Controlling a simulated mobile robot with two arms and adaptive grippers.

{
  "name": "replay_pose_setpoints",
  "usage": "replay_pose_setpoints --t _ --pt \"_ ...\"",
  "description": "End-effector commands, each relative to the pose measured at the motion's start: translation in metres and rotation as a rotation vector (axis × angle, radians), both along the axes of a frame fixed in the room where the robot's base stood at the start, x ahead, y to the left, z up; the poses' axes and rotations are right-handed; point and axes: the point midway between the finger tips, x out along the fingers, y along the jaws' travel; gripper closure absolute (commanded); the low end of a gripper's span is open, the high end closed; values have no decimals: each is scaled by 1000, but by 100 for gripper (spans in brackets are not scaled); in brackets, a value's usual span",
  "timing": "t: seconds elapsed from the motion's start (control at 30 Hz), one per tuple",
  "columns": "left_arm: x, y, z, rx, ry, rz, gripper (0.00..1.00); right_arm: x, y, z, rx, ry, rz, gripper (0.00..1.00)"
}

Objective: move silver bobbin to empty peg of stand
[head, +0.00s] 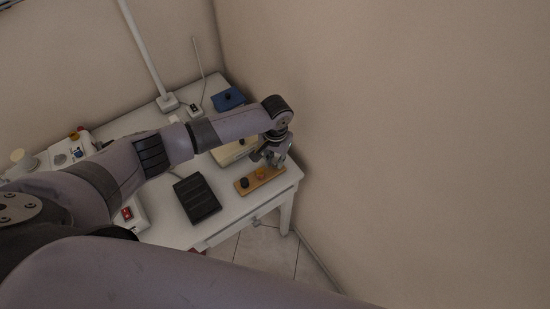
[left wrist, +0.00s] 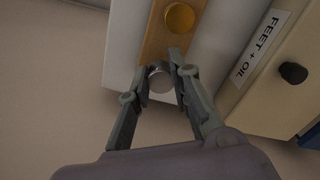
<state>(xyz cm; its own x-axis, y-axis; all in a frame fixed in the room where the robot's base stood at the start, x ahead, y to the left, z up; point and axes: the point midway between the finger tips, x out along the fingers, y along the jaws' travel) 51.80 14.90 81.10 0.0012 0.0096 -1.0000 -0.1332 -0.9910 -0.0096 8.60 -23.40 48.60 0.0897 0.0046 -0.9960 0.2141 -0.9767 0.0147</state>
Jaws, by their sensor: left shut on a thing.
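The wooden stand (head: 252,188) lies near the right corner of the white table, with a dark bobbin (head: 244,182) and a golden bobbin (head: 261,173) on it. The stand (left wrist: 156,42) and the golden bobbin (left wrist: 180,17) also show in the left wrist view. My left gripper (head: 273,162) is over the stand's right end. In the left wrist view my left gripper (left wrist: 160,68) is shut on the silver bobbin (left wrist: 160,81), at the stand's end. I cannot tell whether the bobbin touches the stand; the peg beneath is hidden. My right gripper is not in view.
A cream box (left wrist: 262,75) labelled "FEET + OIL", with a black knob (left wrist: 293,73), stands beside the stand. A black ribbed object (head: 197,198) and a blue box (head: 228,98) are on the table (head: 222,229). The wall is close on the right.

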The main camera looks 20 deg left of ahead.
Motion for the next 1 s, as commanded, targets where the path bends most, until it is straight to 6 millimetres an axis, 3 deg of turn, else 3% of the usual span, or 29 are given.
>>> replay_pose_setpoints --t 0.5,1.0 --pt "0 0 -14 0 1 0 100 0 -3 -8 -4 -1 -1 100" --pt "0 0 -14 0 1 0 100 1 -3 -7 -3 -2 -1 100"
